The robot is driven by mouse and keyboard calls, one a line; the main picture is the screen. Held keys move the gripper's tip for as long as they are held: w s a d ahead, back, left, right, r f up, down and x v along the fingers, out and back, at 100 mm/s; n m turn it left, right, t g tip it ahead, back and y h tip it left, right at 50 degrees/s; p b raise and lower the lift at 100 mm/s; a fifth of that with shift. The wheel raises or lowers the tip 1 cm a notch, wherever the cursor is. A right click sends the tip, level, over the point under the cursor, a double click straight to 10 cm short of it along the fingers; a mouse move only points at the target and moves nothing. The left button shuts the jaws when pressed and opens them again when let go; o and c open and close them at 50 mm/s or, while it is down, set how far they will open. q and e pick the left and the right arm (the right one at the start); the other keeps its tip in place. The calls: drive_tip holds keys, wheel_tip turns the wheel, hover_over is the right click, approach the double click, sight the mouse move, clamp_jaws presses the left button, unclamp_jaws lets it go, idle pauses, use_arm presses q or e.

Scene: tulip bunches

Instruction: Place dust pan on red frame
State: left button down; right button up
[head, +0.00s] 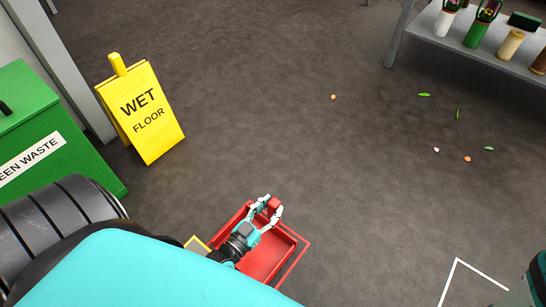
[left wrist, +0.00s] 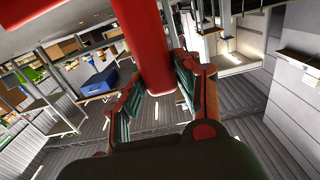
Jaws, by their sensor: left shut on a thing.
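The red dust pan (head: 266,262) is at the bottom centre of the head view, over or within the thin red frame (head: 307,244) marked on the floor. The frame's line shows just to the right of the pan; its other sides are mostly hidden. I cannot tell whether the pan touches the floor. My left gripper (head: 264,207) is shut on the pan's red handle. In the left wrist view the handle (left wrist: 148,50) passes between the fingers. My right gripper is not in view.
A yellow wet floor sign (head: 145,110) and a green waste bin (head: 45,140) stand at left. Part of a yellow frame (head: 197,242) and a white frame (head: 457,260) show on the floor. Small orange bits and green leaves (head: 424,95) lie near a grey shelf (head: 470,45). The middle floor is mostly clear.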

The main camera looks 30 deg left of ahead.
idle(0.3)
use_arm(q)
drive_tip(key=c, duration=0.9)
unclamp_jaws()
drive_tip(key=shift+f, duration=0.1)
